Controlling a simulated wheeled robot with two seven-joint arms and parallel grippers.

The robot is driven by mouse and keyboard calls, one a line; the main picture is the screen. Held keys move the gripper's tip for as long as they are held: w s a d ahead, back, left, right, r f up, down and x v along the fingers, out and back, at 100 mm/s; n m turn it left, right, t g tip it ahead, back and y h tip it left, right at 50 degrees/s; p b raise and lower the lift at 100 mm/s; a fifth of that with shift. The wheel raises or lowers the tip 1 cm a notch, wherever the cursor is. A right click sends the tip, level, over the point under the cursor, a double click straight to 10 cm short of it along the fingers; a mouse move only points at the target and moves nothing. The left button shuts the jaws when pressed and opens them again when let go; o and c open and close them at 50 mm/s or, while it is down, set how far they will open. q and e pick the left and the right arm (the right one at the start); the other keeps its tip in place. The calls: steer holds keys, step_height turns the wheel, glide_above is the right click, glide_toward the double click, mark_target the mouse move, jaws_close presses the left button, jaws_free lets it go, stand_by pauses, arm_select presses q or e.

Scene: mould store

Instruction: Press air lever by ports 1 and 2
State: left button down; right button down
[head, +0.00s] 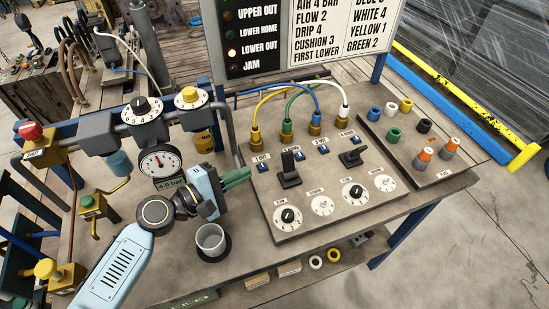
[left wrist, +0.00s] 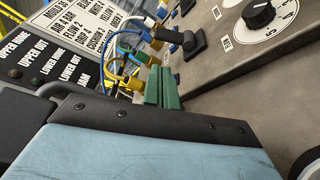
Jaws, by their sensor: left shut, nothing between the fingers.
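The air lever by ports 1 and 2 (head: 289,166) is a black lever on the grey panel, its handle standing up. It also shows in the left wrist view (left wrist: 190,44). The yellow hose (head: 266,97) and green hose (head: 290,104) run into brass fittings behind it. My left gripper (head: 249,174) has green fingers, shut and empty, over the panel's left edge. The fingers point at the lever and look apart from it. The shut fingertips also show in the left wrist view (left wrist: 164,72). My right gripper is in neither view.
A second black lever (head: 352,157) stands to the right, with dials along the panel front. A cup (head: 210,239) stands below my left gripper. A pressure gauge (head: 160,162) is left of it. The sign's "LOWER OUT" lamp (head: 232,53) looks lit. Loose coloured caps lie at right.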

mark_target(289, 166)
arm_select(q)
steer(key=shift+s+r, duration=0.1)
steer(key=shift+w+d, duration=0.35)
steer(key=shift+w, duration=0.05)
steer(key=x, duration=0.9)
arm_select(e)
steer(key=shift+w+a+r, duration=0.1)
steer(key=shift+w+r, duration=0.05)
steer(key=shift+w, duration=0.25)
